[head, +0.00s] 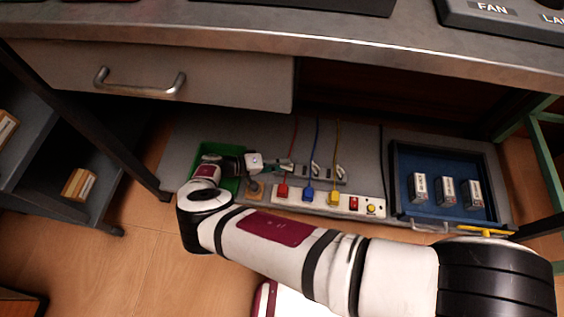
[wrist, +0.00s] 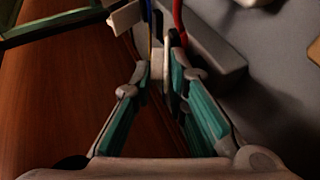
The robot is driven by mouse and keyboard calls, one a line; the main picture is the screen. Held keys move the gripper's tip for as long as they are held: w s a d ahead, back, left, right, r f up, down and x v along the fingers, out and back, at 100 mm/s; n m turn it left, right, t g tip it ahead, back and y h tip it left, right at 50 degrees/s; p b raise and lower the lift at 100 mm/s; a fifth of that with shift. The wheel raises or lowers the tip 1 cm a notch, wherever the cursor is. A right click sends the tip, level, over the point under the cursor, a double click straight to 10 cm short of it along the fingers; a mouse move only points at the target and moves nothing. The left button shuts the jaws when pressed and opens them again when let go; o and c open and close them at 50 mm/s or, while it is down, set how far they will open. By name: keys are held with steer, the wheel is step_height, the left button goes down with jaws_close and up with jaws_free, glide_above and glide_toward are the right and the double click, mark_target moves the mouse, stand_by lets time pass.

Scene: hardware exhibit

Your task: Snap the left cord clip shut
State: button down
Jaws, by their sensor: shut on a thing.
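My gripper (head: 288,166) reaches the left end of the grey clip rail (head: 328,180) on the low shelf. In the wrist view its teal-padded fingers (wrist: 164,78) are closed around a small grey and dark piece, the left cord clip (wrist: 168,48). The fingers hide most of this clip, so I cannot tell whether it is latched. The red cord (head: 294,135) runs down beside the clip and shows by the right finger in the wrist view (wrist: 179,18). The other two clips, the middle one (head: 315,168) and the right one (head: 341,171), stand on the rail.
A green bin (head: 229,184) is left, partly behind my arm. A blue-lined tray (head: 440,165) with boxes is right. The drawer (head: 220,78) and worktop edge hang above.

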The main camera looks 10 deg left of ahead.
steer(key=shift+d+r+h, duration=0.1)
steer(key=shift+h, duration=0.2)
steer(key=c, duration=1.7)
jaws_free()
steer(key=shift+o, duration=0.2)
steer(key=shift+s+a, duration=0.15)
steer(key=shift+a, duration=0.3)
steer(key=shift+v, duration=3.5)
steer(key=shift+r, duration=0.2)
